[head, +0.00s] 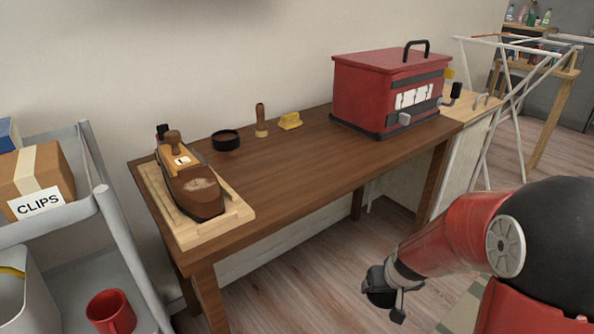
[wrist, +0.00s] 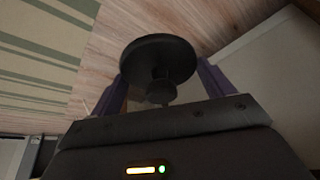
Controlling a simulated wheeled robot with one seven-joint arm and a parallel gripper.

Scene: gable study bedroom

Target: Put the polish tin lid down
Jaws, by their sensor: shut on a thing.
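My gripper (head: 392,292) is low in front of the table, over the floor. In the wrist view its purple fingers (wrist: 162,95) are shut on a dark round lid with a knob, the polish tin lid (wrist: 158,56). In the head view the lid (head: 376,286) is a dark shape at the gripper's end, partly hidden by it. A black round tin (head: 226,140) without a lid stands on the wooden table (head: 300,170), near the wall.
A brush (head: 261,122) and a yellow block (head: 290,121) stand near the back. A red box (head: 385,90) occupies the right end. The table's middle front is clear. A grey cart (head: 95,215) stands left.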

